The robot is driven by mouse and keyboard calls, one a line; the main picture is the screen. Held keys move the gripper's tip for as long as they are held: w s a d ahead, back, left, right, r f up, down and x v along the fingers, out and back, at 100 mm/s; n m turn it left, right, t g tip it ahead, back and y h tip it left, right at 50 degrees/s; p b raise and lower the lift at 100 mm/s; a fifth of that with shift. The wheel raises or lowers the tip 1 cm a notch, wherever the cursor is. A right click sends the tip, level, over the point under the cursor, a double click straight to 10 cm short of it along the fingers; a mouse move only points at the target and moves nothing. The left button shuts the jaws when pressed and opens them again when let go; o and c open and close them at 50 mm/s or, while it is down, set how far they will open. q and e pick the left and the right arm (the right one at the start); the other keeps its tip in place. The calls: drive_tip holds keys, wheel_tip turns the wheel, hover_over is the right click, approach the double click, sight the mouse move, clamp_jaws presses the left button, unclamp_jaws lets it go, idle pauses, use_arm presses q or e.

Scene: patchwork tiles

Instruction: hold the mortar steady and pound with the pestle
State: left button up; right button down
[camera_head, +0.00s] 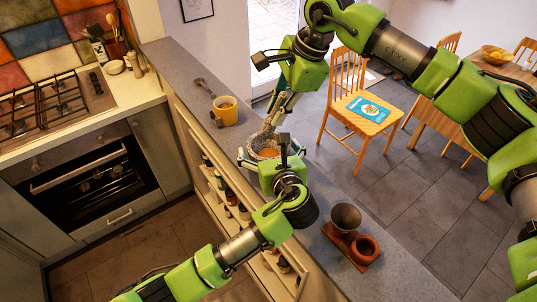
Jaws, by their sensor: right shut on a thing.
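The grey speckled mortar (253,146) stands on the stone counter with something orange-brown inside it. My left gripper (264,157) is at the near side of the mortar. Its dark fingers are spread apart, and its body hides the mortar's lower part; I cannot tell whether they touch it. My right gripper (279,108) comes down from above, over the mortar. It is shut on the pestle (269,128), whose lower end reaches down to the mortar's opening. Most of the pestle is hidden by the fingers.
On the counter (400,287), a yellow mug (225,111) and a dark spoon-like utensil (205,88) lie farther back. A brown cone-shaped cup (346,217) and a reddish-brown holder (364,249) stand nearer. Shelves with bottles (230,198) are below the counter's left edge.

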use_arm(q)
drive_tip(key=v, duration=1.2)
drive_tip(key=shift+f, duration=0.1)
